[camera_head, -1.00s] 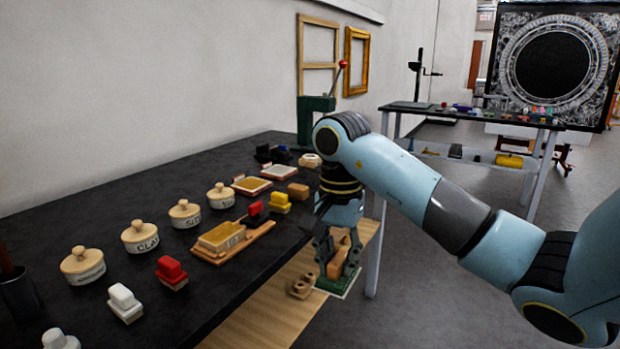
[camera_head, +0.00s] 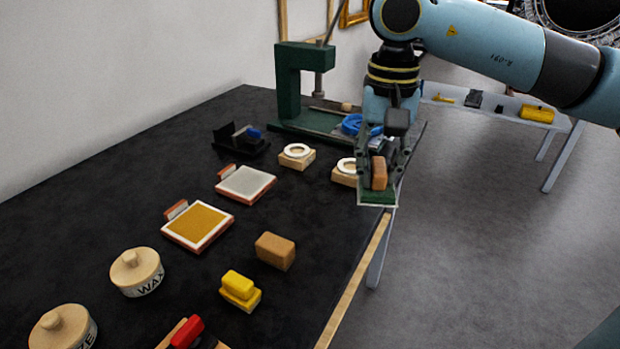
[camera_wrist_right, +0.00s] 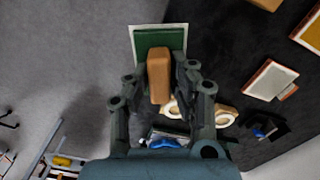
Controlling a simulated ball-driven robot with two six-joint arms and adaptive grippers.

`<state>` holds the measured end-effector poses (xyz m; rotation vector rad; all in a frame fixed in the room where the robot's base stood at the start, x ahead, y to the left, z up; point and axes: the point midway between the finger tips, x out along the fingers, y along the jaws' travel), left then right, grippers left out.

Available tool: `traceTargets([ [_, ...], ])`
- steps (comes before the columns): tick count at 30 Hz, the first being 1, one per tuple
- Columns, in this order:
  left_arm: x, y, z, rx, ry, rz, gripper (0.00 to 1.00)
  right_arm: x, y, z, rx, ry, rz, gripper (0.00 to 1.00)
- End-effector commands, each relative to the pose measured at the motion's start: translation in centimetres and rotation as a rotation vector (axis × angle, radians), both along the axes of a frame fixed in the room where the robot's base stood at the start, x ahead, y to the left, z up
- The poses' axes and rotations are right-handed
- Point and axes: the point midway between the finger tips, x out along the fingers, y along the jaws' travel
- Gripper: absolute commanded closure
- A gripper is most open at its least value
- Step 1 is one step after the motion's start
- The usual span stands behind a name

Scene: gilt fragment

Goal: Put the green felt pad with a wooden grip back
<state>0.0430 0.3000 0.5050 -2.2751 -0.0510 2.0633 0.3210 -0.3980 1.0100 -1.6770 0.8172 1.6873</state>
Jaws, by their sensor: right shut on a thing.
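The green felt pad (camera_head: 378,197) has a pale lower edge and a brown wooden grip (camera_head: 379,173) on top. My right gripper (camera_head: 378,168) is shut on that grip, pointing down. The pad hangs level near the right edge of the black bench; how high it is above the bench I cannot tell. In the right wrist view the green pad (camera_wrist_right: 160,38) and the wooden grip (camera_wrist_right: 159,77) show between the two fingers. My left gripper is not in view.
Two wooden blocks with white rings (camera_head: 297,156) stand beside the gripper. A green press (camera_head: 297,95) and a blue ring (camera_head: 356,124) are behind. Two framed trays (camera_head: 198,226), a brown block (camera_head: 275,251) and a yellow block (camera_head: 240,290) lie nearer.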

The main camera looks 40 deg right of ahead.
Motion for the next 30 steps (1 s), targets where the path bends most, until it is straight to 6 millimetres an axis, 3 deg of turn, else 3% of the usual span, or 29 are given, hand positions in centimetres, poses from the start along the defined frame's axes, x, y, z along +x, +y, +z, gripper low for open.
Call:
traceTargets([
  [8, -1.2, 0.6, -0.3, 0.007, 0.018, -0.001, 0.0, 2.1, 1.0, -1.3, 0.011, -0.006, 0.004, 1.0],
  [15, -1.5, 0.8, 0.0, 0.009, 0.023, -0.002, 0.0, 6.8, 2.6, -4.1, 0.013, -0.001, 0.005, 1.0],
  [21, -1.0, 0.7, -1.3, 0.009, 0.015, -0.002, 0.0, 10.2, 3.4, -6.6, 0.005, -0.003, 0.006, 1.0],
  [26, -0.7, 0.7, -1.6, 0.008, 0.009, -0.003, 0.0, 11.0, 3.6, -7.1, 0.001, -0.002, 0.008, 1.0],
  [30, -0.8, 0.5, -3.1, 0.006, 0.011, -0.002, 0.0, 11.0, 3.5, -8.6, 0.0, -0.001, 0.008, 1.0],
])
